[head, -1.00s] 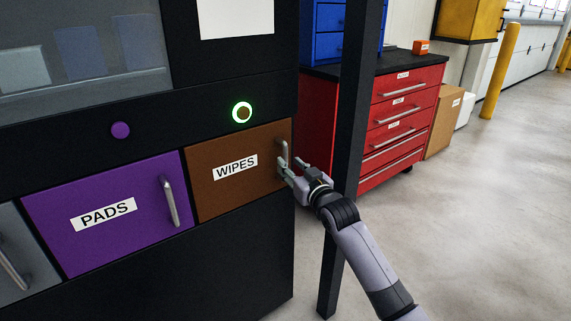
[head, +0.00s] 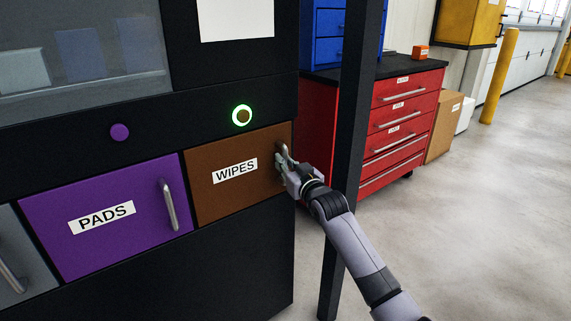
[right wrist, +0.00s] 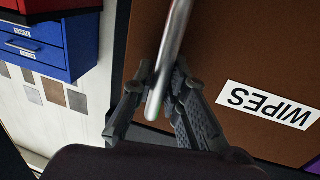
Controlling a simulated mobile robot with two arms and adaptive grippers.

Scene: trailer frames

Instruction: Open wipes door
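The brown wipes door (head: 215,195) is closed, flush with the black cabinet front, and has a white WIPES label. Its metal handle (head: 282,149) is at the door's right edge, partly hidden by my right gripper (head: 284,168). In the right wrist view the brown door (right wrist: 225,45) fills much of the picture, with the label upside down. There the handle (right wrist: 173,45) runs between the two fingers of my right gripper (right wrist: 163,82), which are closed in on it from both sides. My left gripper is not in view.
The purple PADS door (head: 120,245) with its own handle is to the left, closed. A green-lit ring button (head: 242,116) is above the wipes door. A dark post (head: 352,140) and a red drawer cabinet (head: 400,130) stand to the right. The floor on the right is open.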

